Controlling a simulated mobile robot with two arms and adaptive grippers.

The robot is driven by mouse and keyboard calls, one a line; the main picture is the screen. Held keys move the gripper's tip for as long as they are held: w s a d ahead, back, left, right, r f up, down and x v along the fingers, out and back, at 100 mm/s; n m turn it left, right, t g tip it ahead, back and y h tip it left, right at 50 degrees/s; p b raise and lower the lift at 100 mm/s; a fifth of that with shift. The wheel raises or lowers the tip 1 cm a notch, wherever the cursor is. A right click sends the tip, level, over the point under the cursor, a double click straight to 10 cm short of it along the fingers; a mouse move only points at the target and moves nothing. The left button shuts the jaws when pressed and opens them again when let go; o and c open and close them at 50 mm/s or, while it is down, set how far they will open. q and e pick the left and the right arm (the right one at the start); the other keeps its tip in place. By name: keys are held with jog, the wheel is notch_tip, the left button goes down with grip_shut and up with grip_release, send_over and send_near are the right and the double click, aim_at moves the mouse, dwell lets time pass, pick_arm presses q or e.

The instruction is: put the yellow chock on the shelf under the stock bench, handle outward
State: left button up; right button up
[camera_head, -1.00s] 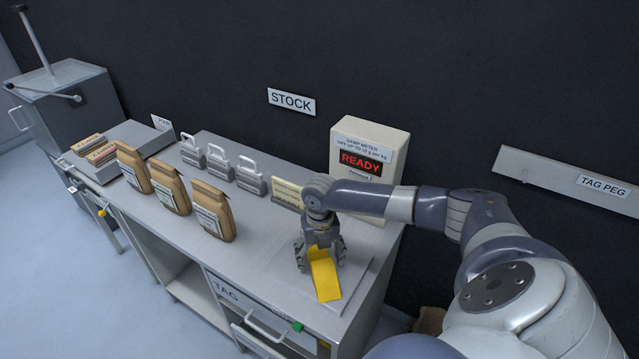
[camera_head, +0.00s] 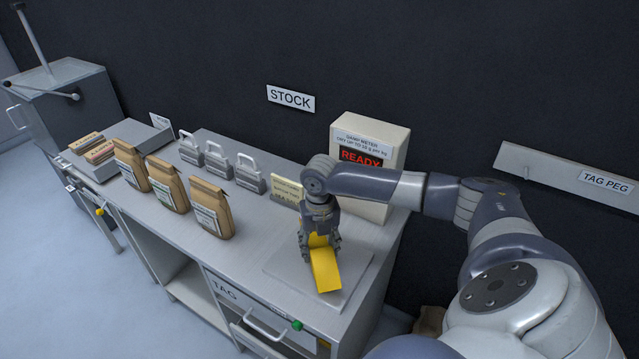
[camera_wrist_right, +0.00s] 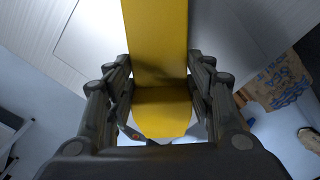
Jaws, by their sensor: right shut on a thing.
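The yellow chock (camera_head: 326,272) is in my right gripper (camera_head: 319,242), over the grey plate at the right end of the stock bench (camera_head: 262,250). In the right wrist view the yellow chock (camera_wrist_right: 158,45) stands between the two fingers of my right gripper (camera_wrist_right: 160,95), which are shut on it. Whether it touches the plate I cannot tell. The open shelf (camera_head: 190,290) under the bench shows below the bench top, left of the TAG drawer. My left gripper is not in view.
Several paper bags (camera_head: 168,185) and grey handled weights (camera_head: 218,162) stand on the bench. A damp meter (camera_head: 372,140) reading READY stands behind my gripper. The TAG drawer (camera_head: 262,322) has a handle.

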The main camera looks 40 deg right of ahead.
jog(key=s+a+b, duration=0.1)
jog(key=s+a, duration=0.3)
jog(key=s, duration=0.3)
jog(key=s+a+r+b, duration=0.1)
jog(key=s+a, duration=0.3)
jog(key=s, duration=0.2)
jog(key=shift+s+b, duration=0.3)
jog(key=shift+s, duration=0.1)
jog(key=shift+r, duration=0.1)
jog(key=w+a+r+m, duration=0.1)
jog(key=a+r+m, duration=0.5)
jog(key=m, duration=0.9)
jog(key=w+a+r+m, duration=0.2)
jog(key=a+r+m, duration=0.4)
jog(key=m, duration=0.9)
jog(key=shift+w+a+r, duration=0.2)
jog(key=shift+w+a, duration=0.1)
jog(key=shift+a, duration=0.2)
